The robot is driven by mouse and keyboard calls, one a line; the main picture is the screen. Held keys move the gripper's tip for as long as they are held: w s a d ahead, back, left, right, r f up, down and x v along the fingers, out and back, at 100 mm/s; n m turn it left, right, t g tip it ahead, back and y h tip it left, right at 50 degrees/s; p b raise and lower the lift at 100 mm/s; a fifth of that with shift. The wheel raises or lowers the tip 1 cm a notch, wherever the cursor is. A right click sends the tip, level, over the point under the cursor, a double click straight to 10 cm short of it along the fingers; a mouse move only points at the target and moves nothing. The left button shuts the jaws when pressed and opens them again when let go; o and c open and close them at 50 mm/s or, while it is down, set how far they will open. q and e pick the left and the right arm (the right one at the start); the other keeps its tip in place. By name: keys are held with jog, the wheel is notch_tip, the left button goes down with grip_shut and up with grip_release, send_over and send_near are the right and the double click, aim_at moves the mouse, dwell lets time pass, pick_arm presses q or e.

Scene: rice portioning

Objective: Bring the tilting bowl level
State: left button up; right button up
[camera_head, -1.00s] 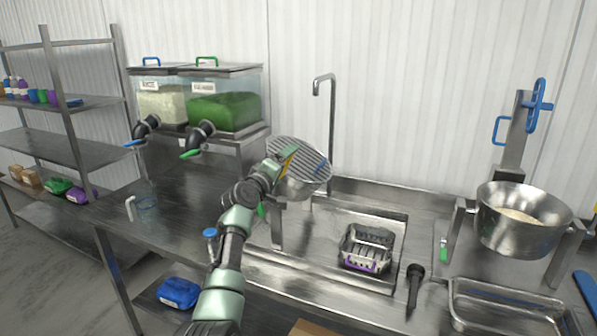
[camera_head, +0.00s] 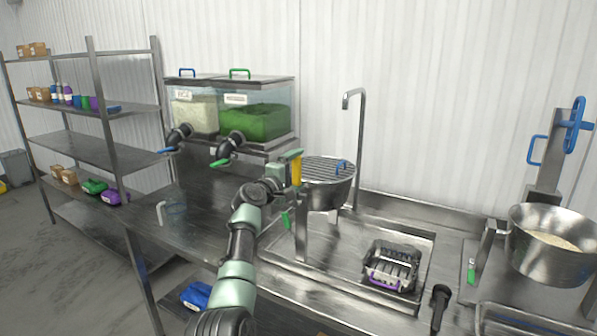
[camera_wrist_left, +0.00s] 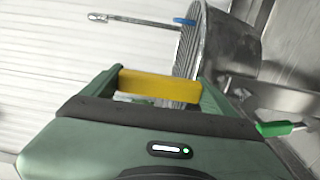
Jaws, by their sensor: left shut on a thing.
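My left gripper (camera_head: 291,167) is at the bowl's left side, shut on a yellow handle (camera_head: 296,172). In the left wrist view the yellow handle (camera_wrist_left: 160,88) lies between the two fingers, and the bowl (camera_wrist_left: 232,48) is beyond it to the right. The handle's joint to the bowl is hidden. My right gripper is not in view.
A green lever (camera_head: 286,220) hangs below the bowl, near my arm. A tall tap (camera_head: 359,140) stands just behind it. The sink holds a slotted basket (camera_head: 392,268). A second bowl (camera_head: 552,258) with rice is at right. Two food dispensers (camera_head: 230,108) stand at back left.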

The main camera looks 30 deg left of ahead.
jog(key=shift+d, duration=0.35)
pick_arm(q)
jog(key=o, duration=1.9)
jog(key=shift+a, duration=0.15)
jog(key=s+b, duration=0.1)
jog(key=s, duration=0.5)
jog(key=shift+s+a+f, duration=0.1)
jog(key=shift+s+a, duration=0.05)
jog(key=shift+s, duration=0.2)
jog(key=shift+s+b, duration=0.3)
jog(key=shift+s, duration=0.25)
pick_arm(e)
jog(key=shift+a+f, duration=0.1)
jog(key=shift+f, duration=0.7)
